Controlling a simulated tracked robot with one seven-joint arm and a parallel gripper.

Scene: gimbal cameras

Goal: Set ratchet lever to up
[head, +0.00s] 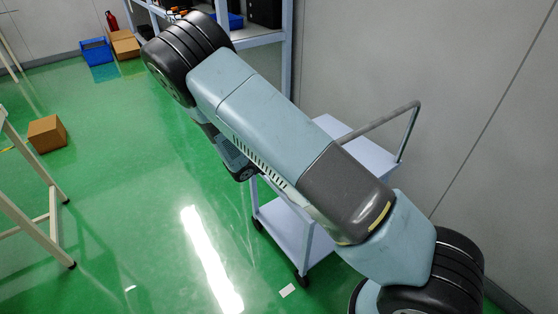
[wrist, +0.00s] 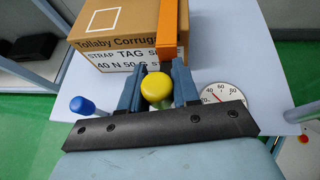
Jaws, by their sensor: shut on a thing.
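In the wrist view, my gripper (wrist: 157,92) has its two blue fingers on either side of a round yellow knob (wrist: 157,88), shut on it. The knob looks like the end of a lever; its shaft is mostly hidden below the knob and by the black plate of my gripper. A cardboard box (wrist: 110,48) with a printed label stands just beyond. A round white dial gauge (wrist: 222,96) is to the right of my gripper. A blue-tipped knob (wrist: 82,105) is to the left. The head view hides these behind my arm.
A pale cart (head: 300,240) with a grey push handle (head: 385,118) stands under my arm beside the wall. A shelf (head: 262,40) is at the back. A cardboard box (head: 47,133) sits on the open green floor at left, near table legs (head: 35,190).

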